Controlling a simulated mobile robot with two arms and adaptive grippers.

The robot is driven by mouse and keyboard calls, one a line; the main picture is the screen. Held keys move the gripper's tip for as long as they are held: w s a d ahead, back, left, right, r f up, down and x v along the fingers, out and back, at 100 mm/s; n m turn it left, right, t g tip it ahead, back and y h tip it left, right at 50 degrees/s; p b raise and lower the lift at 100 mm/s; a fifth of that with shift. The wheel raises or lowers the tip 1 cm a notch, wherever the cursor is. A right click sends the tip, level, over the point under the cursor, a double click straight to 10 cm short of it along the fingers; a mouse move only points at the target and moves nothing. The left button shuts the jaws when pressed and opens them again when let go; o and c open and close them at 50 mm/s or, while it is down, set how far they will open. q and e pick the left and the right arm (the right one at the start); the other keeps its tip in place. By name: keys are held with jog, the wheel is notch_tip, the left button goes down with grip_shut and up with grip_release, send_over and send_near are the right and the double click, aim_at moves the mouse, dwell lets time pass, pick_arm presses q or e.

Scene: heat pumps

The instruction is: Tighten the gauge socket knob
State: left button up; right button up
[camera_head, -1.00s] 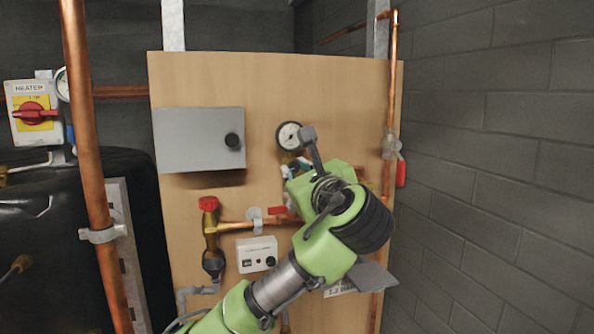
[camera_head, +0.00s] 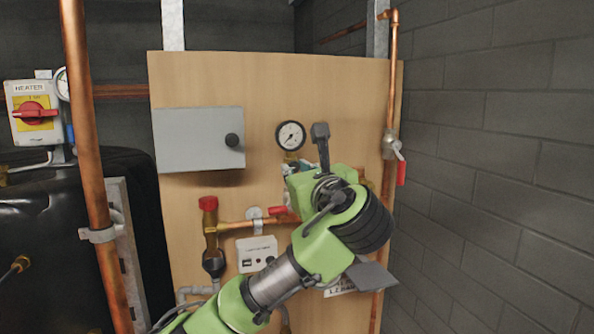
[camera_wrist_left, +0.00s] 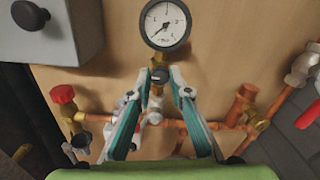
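The round pressure gauge (camera_head: 290,136) with a white dial is on the wooden board. It also shows at the top of the left wrist view (camera_wrist_left: 165,24). Below it in the wrist view is its brass socket with a small dark knob (camera_wrist_left: 157,76). My left gripper (camera_wrist_left: 158,75) has its two teal fingers spread, one tip on each side of the socket and knob. I cannot tell whether the tips touch it. In the head view my green left arm hides most of the gripper (camera_head: 290,168) and the socket. My right gripper is not in view.
A grey box (camera_head: 199,140) with a black knob is left of the gauge. A red-capped valve (camera_head: 208,204) and copper pipes lie below. A red-handled valve (camera_head: 400,172) is on the right pipe, near the brick wall (camera_head: 500,150). A copper pipe (camera_head: 88,150) stands at left.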

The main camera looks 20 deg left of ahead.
pick_arm(q)
jog(key=shift+o, duration=1.3)
jog(key=shift+f, duration=0.1)
jog(key=shift+d, duration=0.1)
jog(key=v, duration=1.2)
jog(key=shift+w, duration=0.1)
